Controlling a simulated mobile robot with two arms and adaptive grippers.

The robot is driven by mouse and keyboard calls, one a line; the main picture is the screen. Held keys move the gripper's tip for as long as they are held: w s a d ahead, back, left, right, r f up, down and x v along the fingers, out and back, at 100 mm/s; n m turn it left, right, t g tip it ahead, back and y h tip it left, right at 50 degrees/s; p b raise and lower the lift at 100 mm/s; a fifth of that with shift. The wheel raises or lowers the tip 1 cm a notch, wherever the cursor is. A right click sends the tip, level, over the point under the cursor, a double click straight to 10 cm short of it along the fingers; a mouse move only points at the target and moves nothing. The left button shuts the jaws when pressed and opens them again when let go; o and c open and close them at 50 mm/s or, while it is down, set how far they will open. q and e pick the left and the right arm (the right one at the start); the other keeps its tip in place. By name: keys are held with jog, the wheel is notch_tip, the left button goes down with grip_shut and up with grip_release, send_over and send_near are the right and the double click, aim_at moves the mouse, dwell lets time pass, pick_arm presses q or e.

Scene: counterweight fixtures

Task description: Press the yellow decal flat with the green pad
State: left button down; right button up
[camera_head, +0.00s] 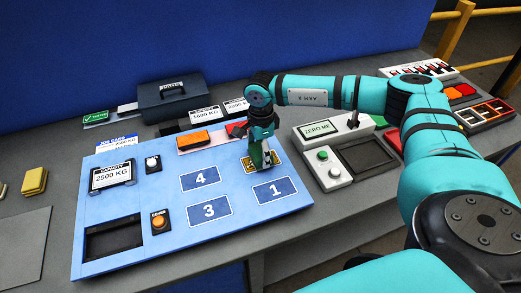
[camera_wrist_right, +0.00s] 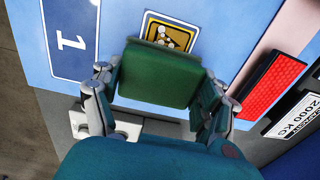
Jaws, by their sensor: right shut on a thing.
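In the head view the decal (camera_head: 247,163) shows only in part behind my right gripper (camera_head: 264,160). The right gripper (camera_wrist_right: 155,95) is shut on the green pad (camera_wrist_right: 158,75), which shows between its fingers in the wrist view and covers the lower edge of the decal. In the head view the pad (camera_head: 257,155) is over the decal; I cannot tell if it touches. My left gripper is not in view.
The board has panels marked 1, 3 and 4 (camera_head: 200,178), a white button (camera_head: 153,163) and an orange button (camera_head: 159,221). A grey control box (camera_head: 325,165) stands right of the board. A dark case (camera_head: 172,97) and red block (camera_wrist_right: 273,85) are near the back.

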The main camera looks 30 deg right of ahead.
jog(key=shift+s+f+b, duration=0.1)
jog(key=shift+f+b, duration=0.4)
jog(key=shift+f, duration=0.1)
dwell(1.1)
jog(key=shift+r, duration=0.1)
jog(key=shift+r+p, duration=0.7)
jog(key=shift+r, duration=0.2)
jog(key=shift+r+p, duration=1.4)
jog(key=shift+r, duration=1.15)
